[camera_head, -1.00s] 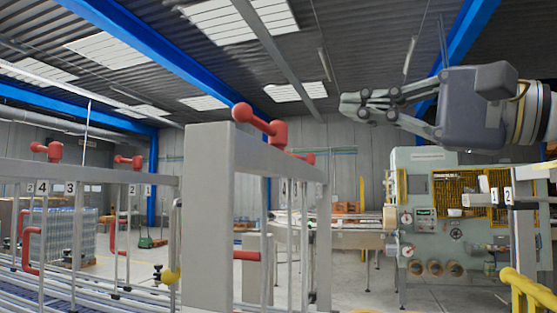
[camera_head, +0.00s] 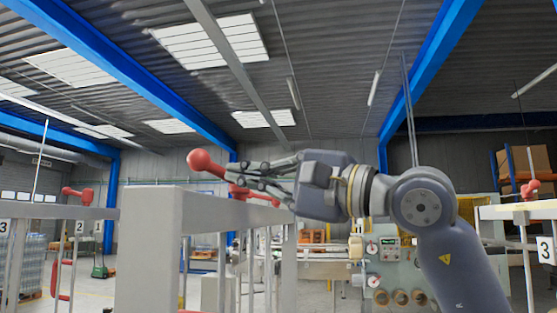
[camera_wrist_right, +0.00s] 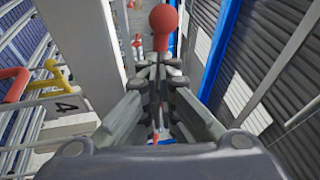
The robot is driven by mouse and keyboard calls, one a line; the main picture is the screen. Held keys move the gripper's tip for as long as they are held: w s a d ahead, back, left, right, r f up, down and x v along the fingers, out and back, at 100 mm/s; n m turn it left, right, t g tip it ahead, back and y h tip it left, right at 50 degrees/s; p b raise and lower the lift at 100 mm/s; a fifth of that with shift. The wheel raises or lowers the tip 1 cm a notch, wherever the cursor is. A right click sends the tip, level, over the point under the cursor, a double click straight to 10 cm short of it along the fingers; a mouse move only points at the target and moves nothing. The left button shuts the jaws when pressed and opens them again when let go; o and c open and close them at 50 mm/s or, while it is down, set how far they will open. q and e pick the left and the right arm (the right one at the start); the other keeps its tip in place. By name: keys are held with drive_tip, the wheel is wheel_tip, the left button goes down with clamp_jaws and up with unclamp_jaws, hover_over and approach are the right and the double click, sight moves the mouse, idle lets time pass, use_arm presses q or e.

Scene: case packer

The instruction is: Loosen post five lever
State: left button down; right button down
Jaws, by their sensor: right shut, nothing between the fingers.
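A red lever with a round knob (camera_head: 203,160) sits on top of the nearest grey post (camera_head: 150,250). No number shows on this post. My right gripper (camera_head: 240,174) reaches in from the right at about the lever's height, its fingers shut and empty. In the right wrist view the lever's red knob (camera_wrist_right: 163,18) is straight ahead, just beyond the closed fingertips (camera_wrist_right: 160,62). I cannot tell whether the fingertips touch the lever. The lever's stem is partly hidden by the fingers. My left gripper is not in view.
Another red lever (camera_head: 78,193) stands on a frame farther left, and one (camera_head: 530,190) on the right frame. Grey rails run beside the post. A machine with dials (camera_head: 392,262) stands behind my arm.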

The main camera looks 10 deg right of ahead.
drive_tip(key=shift+w+a+r+p, duration=0.15)
drive_tip(key=shift+a+r+p, duration=0.2)
drive_tip(key=shift+a, duration=0.2)
drive_tip(key=shift+w+a+f, duration=0.2)
drive_tip(key=shift+w, duration=0.2)
drive_tip(key=shift+s, duration=0.1)
